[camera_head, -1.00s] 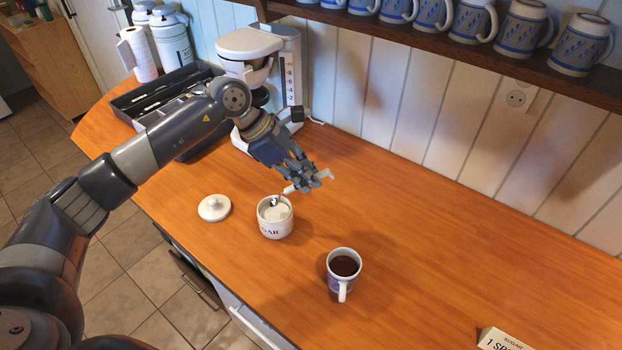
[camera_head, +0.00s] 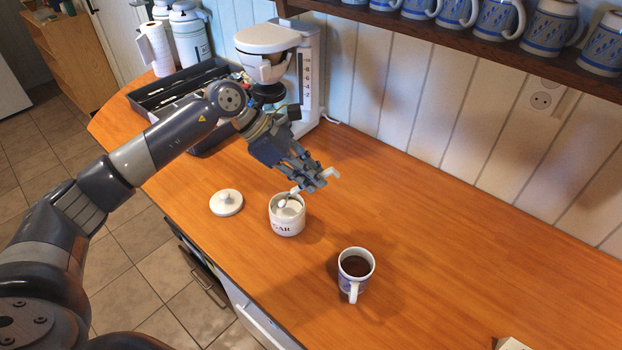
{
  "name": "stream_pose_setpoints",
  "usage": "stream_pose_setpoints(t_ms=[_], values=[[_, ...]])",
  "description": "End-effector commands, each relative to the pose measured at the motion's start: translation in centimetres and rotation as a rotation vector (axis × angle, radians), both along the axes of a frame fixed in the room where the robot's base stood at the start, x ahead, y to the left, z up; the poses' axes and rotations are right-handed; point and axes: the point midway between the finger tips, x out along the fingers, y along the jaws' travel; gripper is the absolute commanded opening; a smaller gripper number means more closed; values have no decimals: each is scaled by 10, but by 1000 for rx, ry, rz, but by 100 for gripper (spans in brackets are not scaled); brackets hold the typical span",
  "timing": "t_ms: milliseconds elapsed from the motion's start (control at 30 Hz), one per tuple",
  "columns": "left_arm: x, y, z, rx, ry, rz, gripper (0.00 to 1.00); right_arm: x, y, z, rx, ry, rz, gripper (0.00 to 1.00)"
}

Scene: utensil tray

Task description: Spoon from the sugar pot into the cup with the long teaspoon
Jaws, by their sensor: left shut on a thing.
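My left gripper (camera_head: 312,177) is shut on the long teaspoon (camera_head: 296,190) above and just right of the sugar pot. A pale end of the spoon sticks out to the right of the fingers. Its bowl is at the mouth of the pot and looks whitish; I cannot tell how much sugar is on it. The white sugar pot (camera_head: 287,226) stands open with white sugar inside. The cup (camera_head: 355,282), white and blue with dark liquid, stands to the right and nearer, its handle towards me. My right gripper is out of view.
The pot's lid (camera_head: 226,203) lies left of the pot. A coffee maker (camera_head: 268,40) and a dark utensil tray (camera_head: 150,98) stand behind my left arm. A partly visible card (camera_head: 512,344) is at the bottom edge. The counter's right side is clear.

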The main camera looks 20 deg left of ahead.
Motion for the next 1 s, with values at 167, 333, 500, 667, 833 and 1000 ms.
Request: stream_pose_setpoints(t_ms=[167,333,500,667,833,1000], values=[[2,-7,13,51,16,-4,0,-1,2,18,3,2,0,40],[5,-16,16,131,43,-4,0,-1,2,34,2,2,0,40],[8,-26,19,226,73,-5,0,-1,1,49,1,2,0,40],[11,-34,21,316,102,-3,0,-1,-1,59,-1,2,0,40],[13,-37,19,365,119,0,0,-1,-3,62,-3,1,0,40],[12,-37,18,368,121,1,0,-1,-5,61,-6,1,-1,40]])
